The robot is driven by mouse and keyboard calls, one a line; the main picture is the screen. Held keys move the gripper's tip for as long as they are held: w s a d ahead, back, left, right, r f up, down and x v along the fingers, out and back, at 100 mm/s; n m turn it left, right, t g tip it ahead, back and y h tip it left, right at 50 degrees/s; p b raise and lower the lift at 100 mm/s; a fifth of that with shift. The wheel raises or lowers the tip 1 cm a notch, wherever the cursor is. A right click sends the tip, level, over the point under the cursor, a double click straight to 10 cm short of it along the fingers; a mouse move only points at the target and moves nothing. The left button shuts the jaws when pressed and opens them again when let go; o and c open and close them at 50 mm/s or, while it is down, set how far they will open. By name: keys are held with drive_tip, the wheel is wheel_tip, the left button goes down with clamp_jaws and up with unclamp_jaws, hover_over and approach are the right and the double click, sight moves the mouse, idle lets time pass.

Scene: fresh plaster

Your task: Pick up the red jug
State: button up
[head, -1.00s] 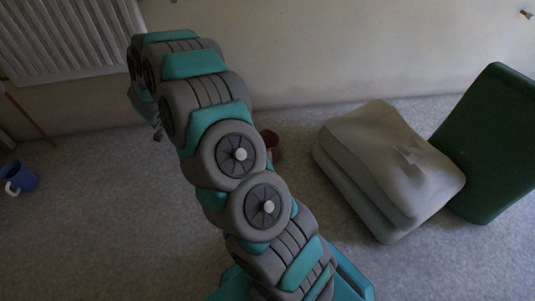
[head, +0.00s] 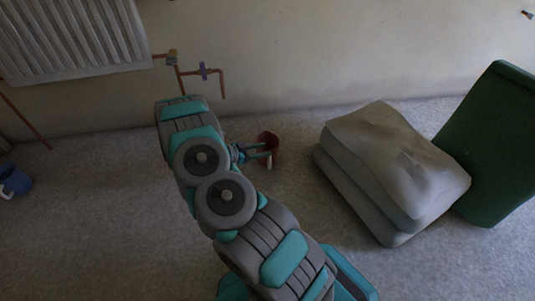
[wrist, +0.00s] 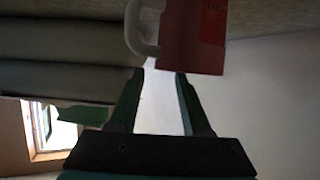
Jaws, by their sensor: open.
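The red jug (head: 272,141) stands on the carpet near the wall, right of my arm in the head view. Its white handle (head: 269,161) faces toward the camera. My gripper (head: 268,151) is right at the jug, its fingers pointing right toward it. In the wrist view the jug (wrist: 196,38) fills the top, with its white handle (wrist: 138,30) at its left. There my gripper (wrist: 161,74) is open, with its two fingertips just below the jug and nothing visible between them. I cannot tell whether a finger touches it.
A pile of grey cushions (head: 370,175) stands right of the jug, with a dark green container (head: 490,150) behind it. A blue jug (head: 14,181) is at the far left. A radiator (head: 75,35) and copper pipes (head: 200,73) are on the wall. Carpet around the jug is clear.

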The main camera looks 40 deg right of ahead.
sight(276, 148)
drive_tip(key=x, duration=0.5)
clamp_jaws()
idle(0.3)
idle(1.0)
